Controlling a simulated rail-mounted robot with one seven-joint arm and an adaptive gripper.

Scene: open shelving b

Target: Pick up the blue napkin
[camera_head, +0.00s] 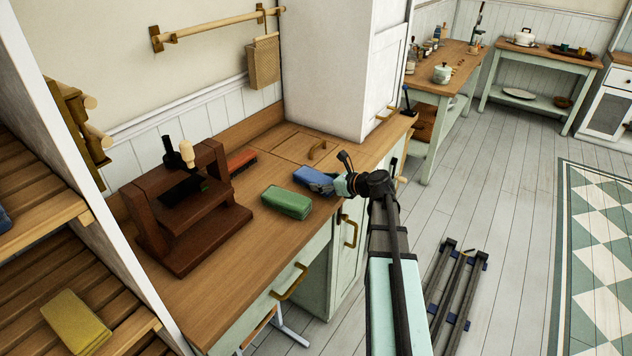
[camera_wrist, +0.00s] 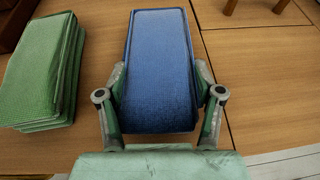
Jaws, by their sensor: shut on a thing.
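The blue napkin (camera_head: 311,178) is a folded blue cloth over the wooden counter. In the wrist view the napkin (camera_wrist: 160,62) lies lengthwise between my fingers. My gripper (camera_head: 330,184) is shut on its near part, with one finger at each long side; it also shows in the wrist view (camera_wrist: 160,95). I cannot tell whether the napkin touches the counter or is slightly raised. The fingers hide parts of its near edges.
A green folded napkin stack (camera_head: 287,201) lies close to the left. A red-brown item (camera_head: 241,161) and a dark wooden stand (camera_head: 187,205) are farther left. A white cabinet (camera_head: 335,65) rises behind the counter (camera_head: 240,262). A yellow napkin (camera_head: 75,322) lies on the left shelf.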

